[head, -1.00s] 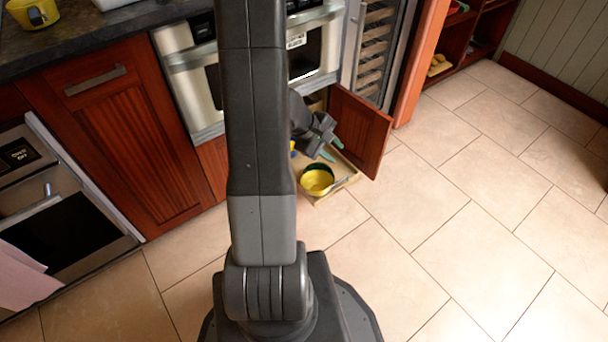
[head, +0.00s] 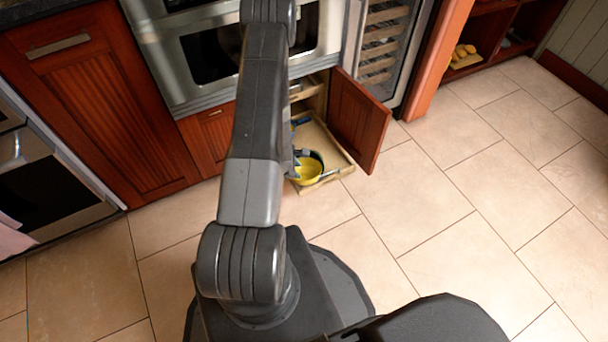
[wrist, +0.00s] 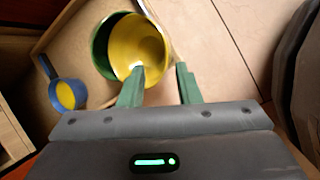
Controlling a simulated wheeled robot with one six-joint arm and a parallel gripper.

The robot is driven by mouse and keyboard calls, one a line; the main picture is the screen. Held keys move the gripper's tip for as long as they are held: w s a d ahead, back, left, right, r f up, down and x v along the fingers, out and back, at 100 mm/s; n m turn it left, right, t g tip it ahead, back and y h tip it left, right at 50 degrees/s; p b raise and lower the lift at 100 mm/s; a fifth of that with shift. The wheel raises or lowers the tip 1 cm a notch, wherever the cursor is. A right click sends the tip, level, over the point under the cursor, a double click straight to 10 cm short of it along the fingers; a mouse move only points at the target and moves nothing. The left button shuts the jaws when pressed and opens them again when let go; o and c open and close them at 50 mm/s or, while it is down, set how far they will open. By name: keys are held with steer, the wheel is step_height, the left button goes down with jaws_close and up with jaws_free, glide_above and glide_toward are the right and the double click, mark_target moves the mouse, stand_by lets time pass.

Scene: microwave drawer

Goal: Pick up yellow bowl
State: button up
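The yellow bowl (head: 309,172) sits near the front of the pulled-out drawer (head: 337,153). In the wrist view the yellow bowl (wrist: 146,42) is at top centre, its hollow facing the camera. A green band shows along its left side; I cannot tell if this is a second bowl. My gripper (wrist: 160,72) is open, with a clear gap between its green fingers. The left finger overlaps the bowl's inside near the rim and the right finger is just outside it. I cannot tell if either touches. In the head view my arm hides most of the gripper.
A small blue pan with a yellow inside (wrist: 66,94) lies in the drawer, left of the bowl in the wrist view. An open cabinet door (head: 360,120) stands at the drawer's right. An oven (head: 215,55) is above. The tiled floor (head: 480,190) is clear on the right.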

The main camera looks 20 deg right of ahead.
glide_above(305, 180)
steer(key=a, duration=0.1)
step_height(305, 180, down, 5)
steer(key=f+b, duration=0.1)
steer(key=f, duration=0.1)
steer(key=d+f+b, duration=0.1)
steer(key=f, duration=0.1)
steer(key=shift+f, duration=0.1)
steer(key=shift+d+f, duration=0.15)
steer(key=shift+f, duration=0.15)
steer(key=shift+r, duration=0.1)
jaws_close()
